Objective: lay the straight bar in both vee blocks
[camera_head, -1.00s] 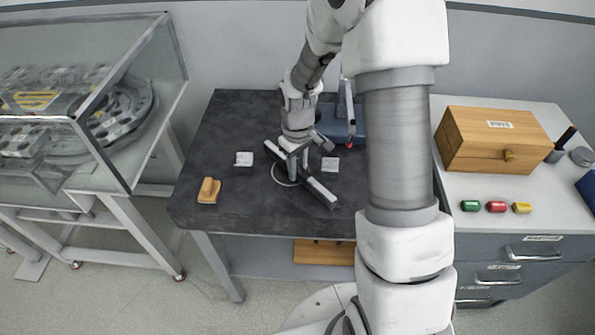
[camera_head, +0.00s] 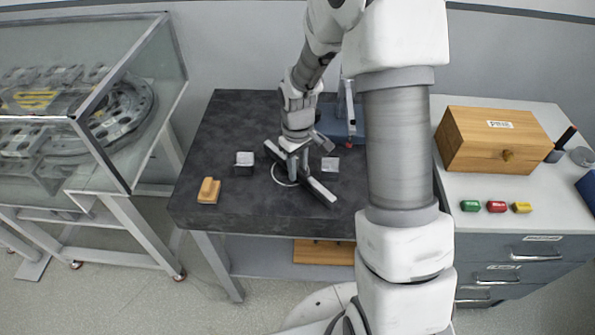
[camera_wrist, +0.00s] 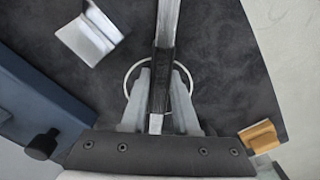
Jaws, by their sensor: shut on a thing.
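The straight bar (camera_head: 318,190) is long, dark and grey, and lies diagonally across my gripper at the middle of the dark table. My gripper (camera_head: 291,178) points down and is shut on the bar. In the wrist view the bar (camera_wrist: 166,42) runs from the top edge down between my fingers (camera_wrist: 158,108). One small pale vee block (camera_head: 244,158) stands left of the bar. The other vee block (camera_head: 330,164) stands to its right. A vee block also shows in the wrist view (camera_wrist: 88,36), apart from the bar. I cannot tell the bar's height above the table.
A thin white ring (camera_head: 276,177) is on the tabletop beneath my gripper. A wooden block (camera_head: 208,191) sits near the table's left edge. A blue device (camera_head: 338,128) stands at the back. A glass case (camera_head: 95,100) is left, a wooden box (camera_head: 492,140) right.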

